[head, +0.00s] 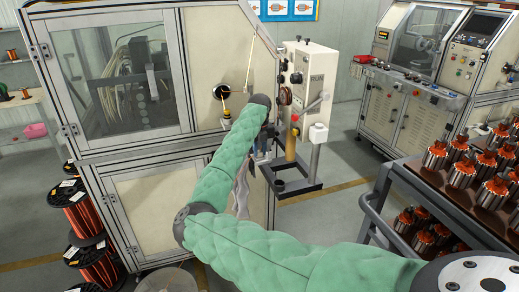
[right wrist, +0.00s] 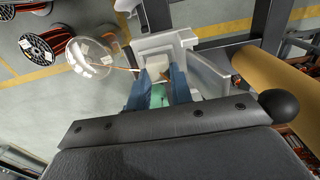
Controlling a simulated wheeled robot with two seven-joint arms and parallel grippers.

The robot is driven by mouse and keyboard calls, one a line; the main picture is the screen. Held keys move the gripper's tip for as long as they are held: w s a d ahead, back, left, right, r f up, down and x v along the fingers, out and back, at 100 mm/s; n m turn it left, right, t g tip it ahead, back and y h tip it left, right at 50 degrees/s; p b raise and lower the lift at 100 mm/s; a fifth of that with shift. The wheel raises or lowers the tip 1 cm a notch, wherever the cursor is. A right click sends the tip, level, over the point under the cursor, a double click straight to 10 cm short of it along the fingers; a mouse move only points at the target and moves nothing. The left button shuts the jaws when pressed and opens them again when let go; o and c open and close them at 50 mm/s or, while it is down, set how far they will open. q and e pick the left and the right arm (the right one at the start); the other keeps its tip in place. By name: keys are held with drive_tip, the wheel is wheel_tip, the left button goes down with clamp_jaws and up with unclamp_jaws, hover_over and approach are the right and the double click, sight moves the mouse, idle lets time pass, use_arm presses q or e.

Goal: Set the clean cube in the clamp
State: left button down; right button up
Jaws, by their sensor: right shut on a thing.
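My right gripper (head: 262,154) is at the right side of the winding machine, pointing down beside the control box's stand. In the right wrist view its two blue fingers (right wrist: 158,76) are shut on a small pale thing (right wrist: 157,68), which I take for the clean cube. A green patch (right wrist: 157,96) shows between the fingers closer to the palm; I cannot tell what it is. A pale grey fixture (right wrist: 165,45), seemingly the clamp, is just beyond the fingertips. Whether the cube touches it cannot be told. My left gripper is not in view.
The machine cabinet (head: 120,70) is at left. A rack of orange-and-silver armatures (head: 462,172) stands at right. Wire spools (head: 82,215) are at lower left.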

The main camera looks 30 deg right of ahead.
drive_tip(key=shift+f, duration=0.1)
drive_tip(key=o, duration=0.9)
drive_tip(key=shift+o, duration=0.6)
wheel_tip(320, 180, up, 2)
drive_tip(key=shift+b, duration=0.6)
wheel_tip(320, 180, up, 4)
drive_tip(key=shift+r+b, duration=0.2)
drive_tip(key=shift+b, duration=0.65)
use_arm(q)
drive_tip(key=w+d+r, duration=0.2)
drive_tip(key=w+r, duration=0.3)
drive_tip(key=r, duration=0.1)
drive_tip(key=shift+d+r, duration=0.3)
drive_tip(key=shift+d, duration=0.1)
use_arm(e)
drive_tip(key=shift+r, duration=0.7)
drive_tip(key=shift+a, duration=0.1)
